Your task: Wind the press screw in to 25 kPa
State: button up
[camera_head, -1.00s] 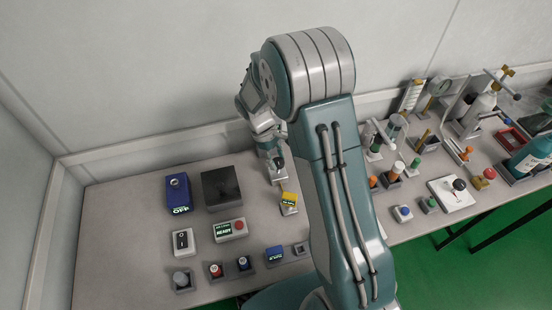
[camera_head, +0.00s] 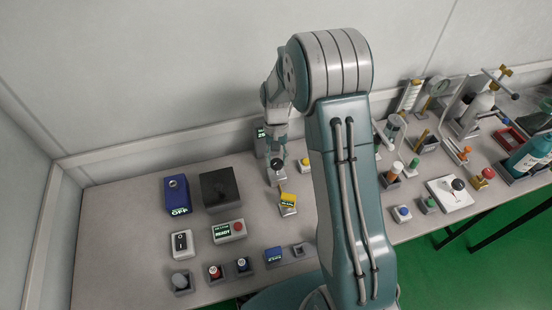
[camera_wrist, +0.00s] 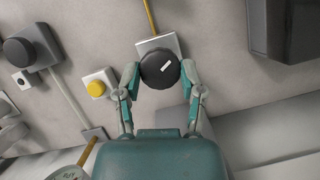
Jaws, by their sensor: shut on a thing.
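The press screw's round black knob (camera_wrist: 160,68) has a white mark and sits on a light grey block (camera_wrist: 165,45) in the wrist view. My gripper (camera_wrist: 160,70) is shut on the knob, one finger on each side. In the head view my gripper (camera_head: 278,164) points down at the knob near the back of the bench. A dark display box (camera_head: 261,141) stands behind it, partly hidden by my arm. Its small green digits seem to read 25, but the unit is too small to read.
A yellow button (camera_wrist: 97,88) is left of the knob in the wrist view. A black-topped block (camera_head: 220,188) and a blue OFF unit (camera_head: 177,194) stand left. My arm hides the bench's middle.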

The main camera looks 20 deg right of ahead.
jog(key=m+y, duration=0.1)
jog(key=m, duration=0.2)
jog(key=m+t+y, duration=0.1)
jog(key=m, duration=0.1)
jog(key=shift+s+m, duration=0.1)
jog(key=shift+m, duration=0.3)
jog(key=shift+d, duration=0.1)
dwell(0.3)
jog(key=o, duration=1.2)
jog(key=v, duration=1.2)
jog(key=shift+s, duration=0.1)
